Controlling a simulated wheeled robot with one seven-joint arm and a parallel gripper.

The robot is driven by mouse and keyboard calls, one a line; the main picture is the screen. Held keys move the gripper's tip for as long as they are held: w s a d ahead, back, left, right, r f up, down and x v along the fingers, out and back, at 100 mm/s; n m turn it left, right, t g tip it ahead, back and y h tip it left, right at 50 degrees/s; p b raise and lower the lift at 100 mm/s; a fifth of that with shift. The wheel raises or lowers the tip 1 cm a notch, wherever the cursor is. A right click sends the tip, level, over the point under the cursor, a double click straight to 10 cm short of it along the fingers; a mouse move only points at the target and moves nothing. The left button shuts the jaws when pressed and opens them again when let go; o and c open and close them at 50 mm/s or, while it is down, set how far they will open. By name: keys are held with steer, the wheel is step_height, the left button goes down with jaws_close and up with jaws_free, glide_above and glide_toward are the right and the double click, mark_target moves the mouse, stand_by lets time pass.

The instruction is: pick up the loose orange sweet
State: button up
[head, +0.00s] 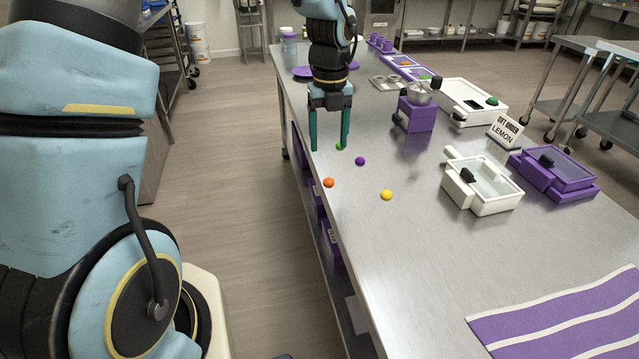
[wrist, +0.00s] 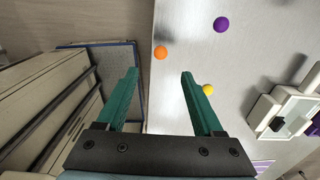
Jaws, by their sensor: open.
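The loose orange sweet (head: 328,183) is a small ball near the left edge of the steel table. It also shows in the wrist view (wrist: 160,53), ahead of the fingertips and roughly between their lines. My gripper (head: 330,150) has two green fingers pointing down, apart and empty. In the wrist view my gripper (wrist: 159,72) is open, with nothing between its fingers. In the head view the fingertips appear above and behind the orange sweet, not touching it.
A purple sweet (head: 360,161), a green sweet (head: 339,146) and a yellow sweet (head: 387,195) lie nearby on the table (head: 400,260). A white depositor box (head: 482,187), purple tray (head: 555,175) and striped cloth (head: 560,320) are to the right. The table edge is close on the left.

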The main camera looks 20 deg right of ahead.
glide_above(329, 179)
step_height(329, 179, down, 4)
steer(key=shift+a+f, duration=0.15)
steer(key=shift+f+p, duration=1.05)
steer(key=shift+f, duration=1.6)
steer(key=shift+c, duration=0.4)
jaws_close()
